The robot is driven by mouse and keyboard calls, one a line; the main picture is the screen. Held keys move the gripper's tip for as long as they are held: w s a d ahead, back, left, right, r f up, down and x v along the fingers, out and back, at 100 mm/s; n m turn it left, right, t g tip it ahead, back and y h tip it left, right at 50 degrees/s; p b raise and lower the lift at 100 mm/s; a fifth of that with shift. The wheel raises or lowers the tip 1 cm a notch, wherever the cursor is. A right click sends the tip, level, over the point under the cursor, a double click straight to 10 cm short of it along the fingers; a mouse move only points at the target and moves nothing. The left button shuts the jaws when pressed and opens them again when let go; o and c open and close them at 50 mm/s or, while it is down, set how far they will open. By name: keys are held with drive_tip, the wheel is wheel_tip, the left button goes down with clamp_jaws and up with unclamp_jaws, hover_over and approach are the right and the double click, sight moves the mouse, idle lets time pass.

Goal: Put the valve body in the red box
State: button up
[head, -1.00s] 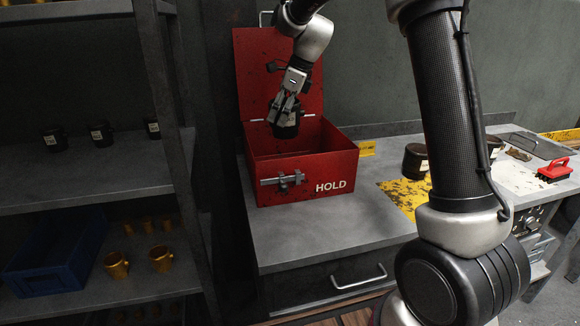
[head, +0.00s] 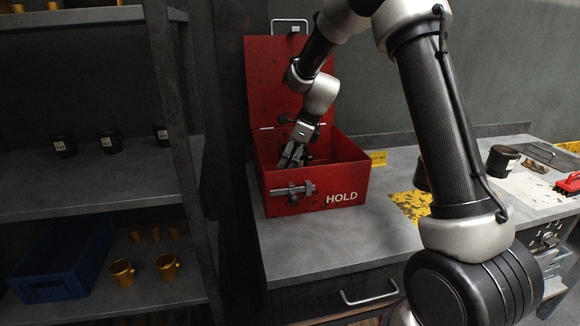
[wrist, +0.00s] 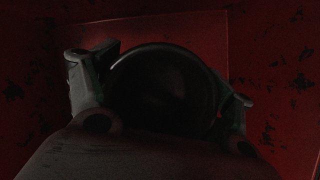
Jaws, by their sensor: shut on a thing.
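The red box (head: 350,183), marked HOLD, stands on the grey bench with its lid (head: 272,80) raised at the back. My gripper (head: 290,160) reaches down inside it, its fingertips partly hidden by the front wall. In the wrist view, my gripper (wrist: 160,112) is shut on the dark round valve body (wrist: 160,75), with one finger on each side. Red walls surround it there. The head view hides the valve body behind the box front, and I cannot tell whether it touches the box floor.
A dark cylindrical part (head: 502,161) and a red-handled tool (head: 568,184) lie on the bench at right. A yellow worn patch (head: 410,204) is beside the box. The left shelf holds dark labelled parts (head: 110,141), brass-coloured parts (head: 122,272) and a blue bin (head: 60,262).

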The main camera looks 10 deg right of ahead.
drive_tip(key=shift+f, duration=1.2)
drive_tip(key=shift+f, duration=0.1)
drive_tip(key=o, duration=1.6)
